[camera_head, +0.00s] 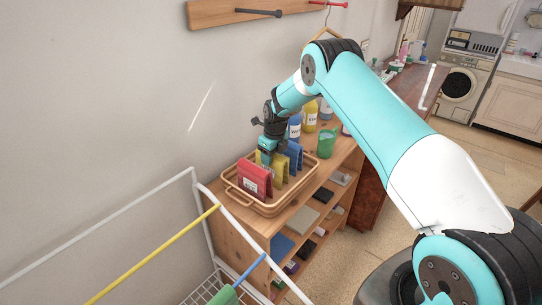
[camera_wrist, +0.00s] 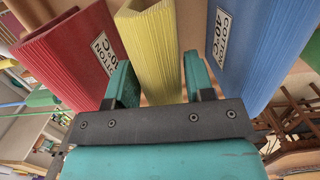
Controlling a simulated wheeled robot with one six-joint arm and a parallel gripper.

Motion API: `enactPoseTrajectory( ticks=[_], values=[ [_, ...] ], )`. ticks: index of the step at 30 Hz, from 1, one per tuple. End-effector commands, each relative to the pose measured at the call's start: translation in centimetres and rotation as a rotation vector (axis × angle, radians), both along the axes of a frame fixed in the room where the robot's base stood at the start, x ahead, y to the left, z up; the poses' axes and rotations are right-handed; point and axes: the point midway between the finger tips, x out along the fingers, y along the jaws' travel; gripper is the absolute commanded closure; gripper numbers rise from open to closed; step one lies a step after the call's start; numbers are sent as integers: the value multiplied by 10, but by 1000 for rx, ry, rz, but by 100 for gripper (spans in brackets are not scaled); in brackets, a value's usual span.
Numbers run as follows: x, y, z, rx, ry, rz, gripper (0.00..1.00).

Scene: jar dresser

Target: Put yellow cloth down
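The yellow cloth (camera_head: 279,165) stands folded in the tan tray (camera_head: 257,207), between a red cloth and a blue one. In the wrist view the yellow cloth (camera_wrist: 152,45) is ribbed and lies between the two teal fingers of my gripper (camera_wrist: 160,82). The fingers are apart, one on each side of it; I cannot tell whether they press on it. In the head view my gripper (camera_head: 268,150) is low at the back of the tray, partly hidden by the cloths.
A red cloth (camera_head: 254,180) and a blue cloth (camera_head: 296,156) stand close on either side. A green cup (camera_head: 326,143) and labelled bottles (camera_head: 310,115) stand behind the tray on the wooden dresser. A white drying rack (camera_head: 150,213) is in front, and the wall is close on the left.

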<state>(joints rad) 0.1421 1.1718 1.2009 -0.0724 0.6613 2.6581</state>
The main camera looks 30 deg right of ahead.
Motion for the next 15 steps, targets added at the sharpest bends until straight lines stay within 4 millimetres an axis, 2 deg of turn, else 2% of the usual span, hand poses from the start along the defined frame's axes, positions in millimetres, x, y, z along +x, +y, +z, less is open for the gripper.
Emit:
enactPoseTrajectory(
  ticks=[1,2,10,15],
  values=[
    [0,0,1,0,0,0,39],
    [0,0,1,0,0,0,34],
    [0,0,2,0,0,0,34],
    [0,-1,15,0,-3,0,34]
  ],
)
